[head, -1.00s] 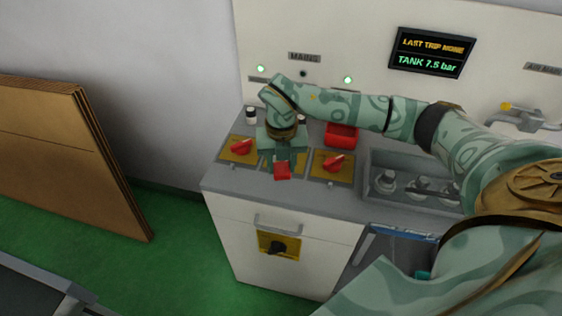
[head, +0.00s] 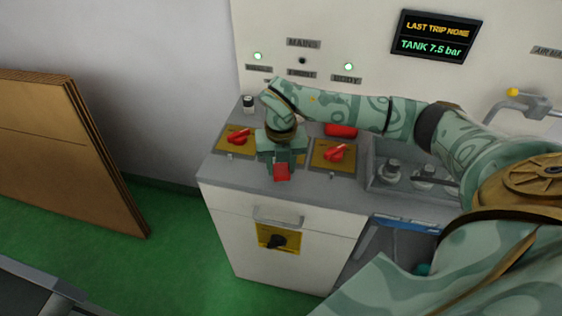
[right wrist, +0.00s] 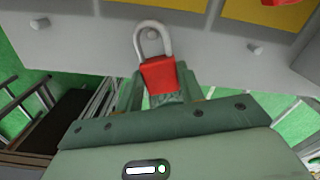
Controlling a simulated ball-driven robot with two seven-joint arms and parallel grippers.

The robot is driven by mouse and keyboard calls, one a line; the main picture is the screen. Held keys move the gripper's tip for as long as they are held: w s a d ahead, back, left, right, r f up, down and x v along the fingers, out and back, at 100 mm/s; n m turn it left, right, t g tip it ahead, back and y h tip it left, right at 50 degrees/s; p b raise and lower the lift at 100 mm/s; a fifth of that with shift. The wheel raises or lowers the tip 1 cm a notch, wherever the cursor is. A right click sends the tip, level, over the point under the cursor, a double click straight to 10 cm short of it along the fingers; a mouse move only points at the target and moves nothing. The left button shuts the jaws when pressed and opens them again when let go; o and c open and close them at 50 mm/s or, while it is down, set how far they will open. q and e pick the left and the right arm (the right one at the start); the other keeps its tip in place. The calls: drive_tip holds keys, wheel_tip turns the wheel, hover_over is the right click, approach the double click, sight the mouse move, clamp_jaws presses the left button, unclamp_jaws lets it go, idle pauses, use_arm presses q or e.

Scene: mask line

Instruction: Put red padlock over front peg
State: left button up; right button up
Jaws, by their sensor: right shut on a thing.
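The red padlock (head: 282,172) is held in my right gripper (head: 283,158) just over the front edge of the grey counter. In the right wrist view, the jaws (right wrist: 160,98) are shut on its red body (right wrist: 160,75). Its grey shackle (right wrist: 167,38) points away from the gripper, toward the counter. A small peg (right wrist: 152,34) shows inside the shackle loop; I cannot tell whether the shackle is around it or only above it. In the head view my gripper hides this peg. My left gripper is not in view.
Red switches on yellow plates flank the gripper, on the left (head: 238,136) and right (head: 335,153). Other pegs show on the left (right wrist: 40,24) and right (right wrist: 255,48). A red box (head: 341,130) lies behind, and a grey tray (head: 371,179) is at right.

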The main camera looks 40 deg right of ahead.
drive_tip(key=shift+r+p, duration=0.1)
drive_tip(key=shift+p, duration=0.55)
idle(0.7)
drive_tip(key=shift+f, duration=0.2)
idle(0.4)
drive_tip(key=shift+f+b, duration=0.35)
drive_tip(key=shift+f, duration=0.35)
drive_tip(key=shift+f, duration=0.3)
drive_tip(key=shift+f, duration=0.2)
idle(0.5)
drive_tip(key=o, duration=1)
